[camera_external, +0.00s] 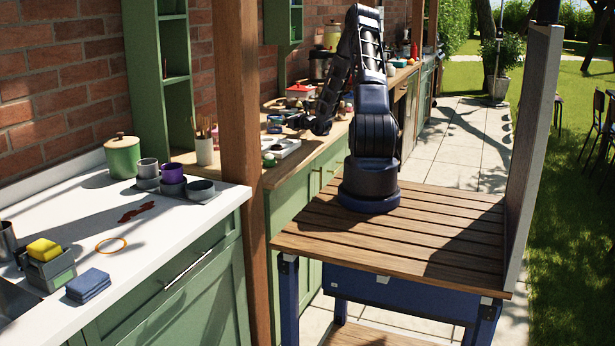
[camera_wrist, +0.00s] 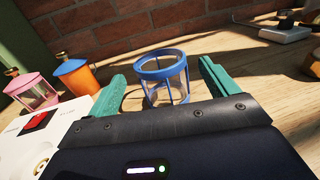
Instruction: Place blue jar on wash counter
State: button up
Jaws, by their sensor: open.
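The blue jar (camera_wrist: 165,72), a clear jar with blue rings at its rim and base, stands upright on a wooden counter in the wrist view. My gripper (camera_wrist: 162,78) is open, with one teal finger on each side of the jar. I cannot tell whether either finger touches it.
A pink jar (camera_wrist: 36,92) and an orange jar (camera_wrist: 76,76) stand left of the blue jar, near a white device (camera_wrist: 72,128). A wooden post (camera_external: 240,120) rises between the counters. The wash counter holds a green canister (camera_external: 122,158), cups, a caddy and blue cloths (camera_external: 88,284).

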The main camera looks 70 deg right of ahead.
jog(key=shift+o, duration=0.4)
jog(key=shift+s+a, duration=0.25)
jog(key=shift+s, duration=1.1)
jog(key=shift+s+a, duration=0.25)
jog(key=shift+s, duration=1.05)
notch_tip(320, 180, up, 5)
jog(key=f, duration=0.6)
jog(key=shift+s+d+f, duration=0.25)
jog(key=shift+s+f, duration=0.05)
jog(key=shift+s, duration=0.05)
jog(key=w, duration=0.3)
jog(key=w+d, duration=0.1)
jog(key=w, duration=0.1)
jog(key=shift+w, duration=0.3)
jog(key=shift+w+d, duration=0.2)
jog(key=shift+w, duration=2.35)
jog(key=c, duration=1.3)
